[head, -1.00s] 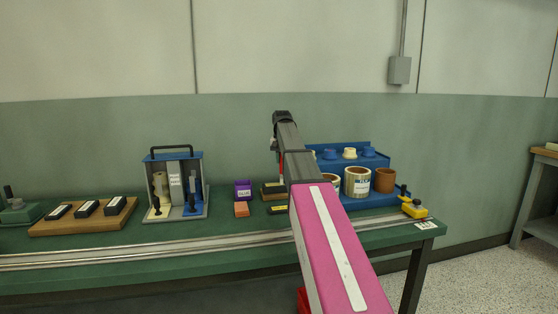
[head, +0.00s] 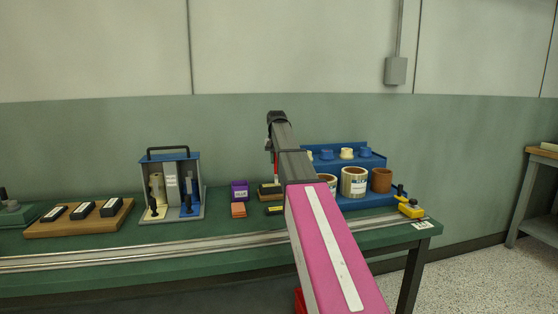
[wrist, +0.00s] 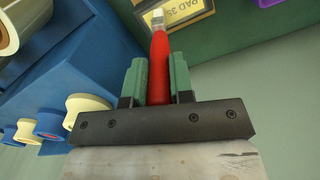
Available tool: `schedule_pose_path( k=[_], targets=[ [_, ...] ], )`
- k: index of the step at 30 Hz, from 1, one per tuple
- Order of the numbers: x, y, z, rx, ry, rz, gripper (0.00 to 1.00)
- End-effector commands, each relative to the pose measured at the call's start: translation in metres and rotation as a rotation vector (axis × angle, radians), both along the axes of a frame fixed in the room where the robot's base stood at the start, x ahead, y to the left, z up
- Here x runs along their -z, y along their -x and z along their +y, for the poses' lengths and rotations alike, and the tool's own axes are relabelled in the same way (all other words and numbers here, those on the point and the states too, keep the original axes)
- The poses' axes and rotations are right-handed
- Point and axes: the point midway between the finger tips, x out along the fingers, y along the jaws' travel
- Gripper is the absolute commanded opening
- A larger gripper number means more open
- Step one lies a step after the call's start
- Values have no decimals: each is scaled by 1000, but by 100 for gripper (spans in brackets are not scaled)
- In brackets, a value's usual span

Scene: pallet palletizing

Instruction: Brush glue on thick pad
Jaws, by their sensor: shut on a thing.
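My gripper (wrist: 158,64) is shut on the red handle of a brush (wrist: 160,58), seen between its green fingers in the wrist view. The brush's pale tip points at a dark pad with a yellow label (wrist: 189,10) reading "PAD 35"; I cannot tell whether they touch. In the head view the red brush (head: 276,166) hangs beside my arm, above a labelled pad (head: 268,188). Another dark pad (head: 275,210) lies in front. I cannot tell which is the thick one. The purple glue pot (head: 239,189) stands just left of the pads.
Orange pads (head: 238,210) lie before the glue pot. A blue rack (head: 357,158) with rolls and cups stands right. A tool caddy (head: 172,184) and a wooden board with black blocks (head: 82,219) are left. A metal rail (head: 140,249) runs along the green bench's front.

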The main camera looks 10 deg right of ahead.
Motion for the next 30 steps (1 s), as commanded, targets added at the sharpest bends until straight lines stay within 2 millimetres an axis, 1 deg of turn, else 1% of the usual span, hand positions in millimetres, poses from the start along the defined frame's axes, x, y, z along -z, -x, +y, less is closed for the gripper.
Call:
schedule_pose_path(
  k=[9,17,24,30],
  targets=[
    [2,0,20,-1,0,0,0],
    [3,0,28,-1,0,0,0],
    [4,0,44,-1,-1,0,0],
    [5,0,51,-2,-3,0,0]
  ],
)
